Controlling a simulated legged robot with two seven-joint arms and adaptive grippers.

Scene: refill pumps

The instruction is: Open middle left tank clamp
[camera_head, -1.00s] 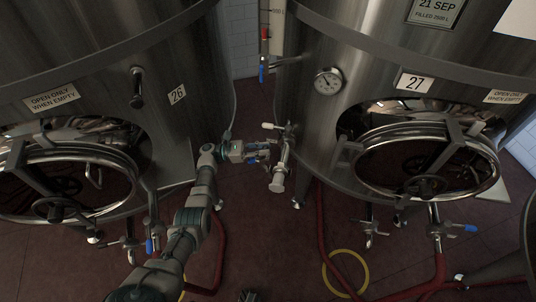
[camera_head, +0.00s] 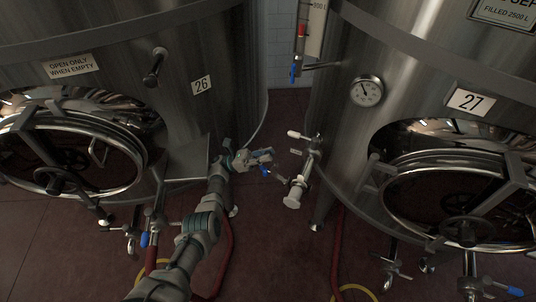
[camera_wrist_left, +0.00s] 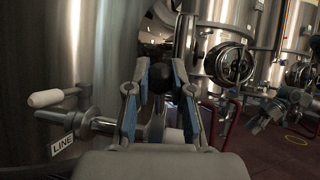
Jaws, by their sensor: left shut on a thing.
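The outlet fitting on the middle tank has a white handle (camera_head: 294,134) and a pale round end (camera_head: 292,202), standing between tanks 26 and 27. My left gripper (camera_head: 266,160) is just left of this fitting. A thin piece runs from its fingers toward the fitting. In the left wrist view, its blue-padded fingers (camera_wrist_left: 158,95) are shut on a dark round knob (camera_wrist_left: 160,78), which seems to be the clamp's handle. The fitting's white handle (camera_wrist_left: 46,98) shows at the left there. A grey and blue shape that looks like my right gripper (camera_wrist_left: 265,115) is at the right, its fingers unclear.
Tank 26 (camera_head: 215,50) stands on the left and tank 27 (camera_head: 350,130) on the right, with round hatches (camera_head: 75,150). A gauge (camera_head: 366,91) is on tank 27. Red hoses (camera_head: 226,255) lie on the floor. A LINE tag (camera_wrist_left: 62,145) hangs by the fitting.

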